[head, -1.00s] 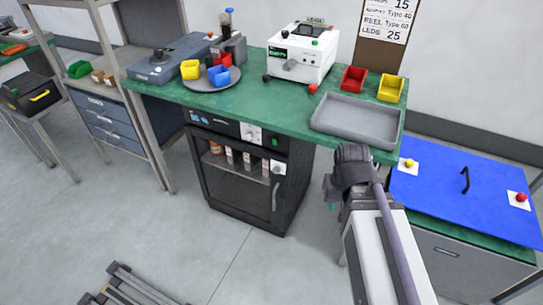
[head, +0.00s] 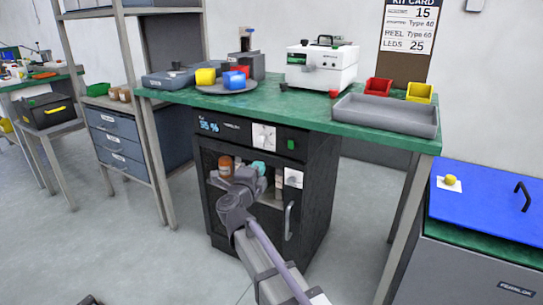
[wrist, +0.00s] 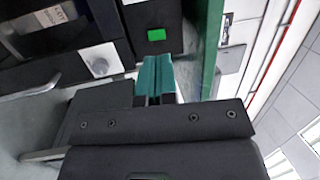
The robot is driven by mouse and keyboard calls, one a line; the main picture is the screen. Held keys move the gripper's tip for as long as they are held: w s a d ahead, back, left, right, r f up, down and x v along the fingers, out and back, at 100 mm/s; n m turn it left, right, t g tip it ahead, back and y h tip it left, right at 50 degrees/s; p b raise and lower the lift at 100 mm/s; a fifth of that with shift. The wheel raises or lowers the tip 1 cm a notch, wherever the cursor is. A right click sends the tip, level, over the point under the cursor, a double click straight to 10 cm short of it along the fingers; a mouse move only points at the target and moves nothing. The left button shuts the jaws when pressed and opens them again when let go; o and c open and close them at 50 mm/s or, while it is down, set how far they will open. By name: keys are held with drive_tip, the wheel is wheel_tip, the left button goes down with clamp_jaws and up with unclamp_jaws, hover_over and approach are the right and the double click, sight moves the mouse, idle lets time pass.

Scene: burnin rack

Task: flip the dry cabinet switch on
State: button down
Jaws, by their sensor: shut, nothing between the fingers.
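The dry cabinet (head: 318,185) is black with a glass door and stands under the green bench. Its top panel has a lit blue display (head: 208,125), a white plate with a knob (head: 264,136) and a green square (head: 291,144). A second white plate with a small knob (head: 293,178) is below the green square; it also shows in the wrist view (wrist: 99,65). I cannot tell which control is the switch, or its position. My gripper (head: 259,168), with teal fingers, is shut and empty in front of the door. In the wrist view its fingertips (wrist: 155,65) point toward the cabinet front.
The cabinet's door handle (head: 288,220) is right of my arm. The green bench top (head: 290,108) overhangs the cabinet and carries a grey tray (head: 386,115) and a white machine (head: 321,66). A blue-lidded box (head: 480,205) stands at right. Floor is clear at left.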

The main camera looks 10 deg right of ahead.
sight(290, 142)
drive_tip(key=shift+s+d+m+g+h, duration=0.35)
drive_tip(key=shift+d+m+g+h, duration=0.05)
drive_tip(key=shift+d+m+h, duration=0.2)
drive_tip(key=shift+s+d+m+g+h, duration=0.3)
drive_tip(key=shift+d+m+g+h, duration=0.1)
drive_tip(key=shift+d+m+h, duration=0.2)
drive_tip(key=p+x, duration=0.2)
drive_tip(key=x, duration=1.2)
